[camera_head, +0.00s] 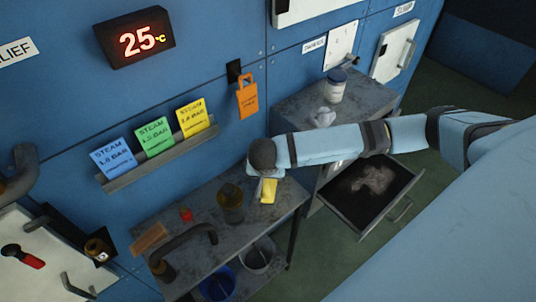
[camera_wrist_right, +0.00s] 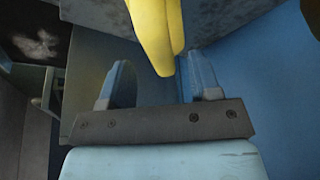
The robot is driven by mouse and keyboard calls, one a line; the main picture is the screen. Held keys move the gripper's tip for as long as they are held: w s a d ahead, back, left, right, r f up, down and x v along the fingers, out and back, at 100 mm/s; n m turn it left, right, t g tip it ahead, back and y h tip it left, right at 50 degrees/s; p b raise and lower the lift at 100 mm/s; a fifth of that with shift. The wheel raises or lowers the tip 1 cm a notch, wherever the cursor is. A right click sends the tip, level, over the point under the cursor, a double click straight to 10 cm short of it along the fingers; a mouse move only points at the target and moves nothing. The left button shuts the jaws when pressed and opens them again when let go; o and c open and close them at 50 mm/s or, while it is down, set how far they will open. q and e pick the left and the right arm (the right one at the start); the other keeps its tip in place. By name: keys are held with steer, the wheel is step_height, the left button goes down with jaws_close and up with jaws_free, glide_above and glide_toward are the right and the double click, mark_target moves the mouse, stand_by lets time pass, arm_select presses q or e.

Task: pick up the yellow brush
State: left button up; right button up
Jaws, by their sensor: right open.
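The yellow brush (camera_head: 268,191) is at the far right end of the grey workbench (camera_head: 236,210), partly hidden under my right wrist. In the right wrist view, a smooth yellow part of it (camera_wrist_right: 156,32) comes down from the top edge. Its lower end lies between my right gripper's fingers (camera_wrist_right: 158,72), closer to the right one. That gripper (camera_head: 260,184) is open, with a gap at the left finger; whether the right finger touches the brush cannot be told. No bristles can be made out. My left gripper is not in view.
The bench also holds a dark jar (camera_head: 230,208), a small red object (camera_head: 186,214), a brown block (camera_head: 149,238) and a bent dark pipe (camera_head: 190,235). Buckets (camera_head: 258,256) stand below. An open drawer (camera_head: 368,190) juts out under my right arm; a white-lidded jar (camera_head: 336,88) stands behind.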

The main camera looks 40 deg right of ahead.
steer(key=x, duration=0.4)
steer(key=shift+w, duration=0.1)
jaws_close()
steer(key=shift+r, duration=0.15)
step_height(320, 180, up, 10)
steer(key=shift+d+f, duration=0.1)
steer(key=shift+f, duration=0.05)
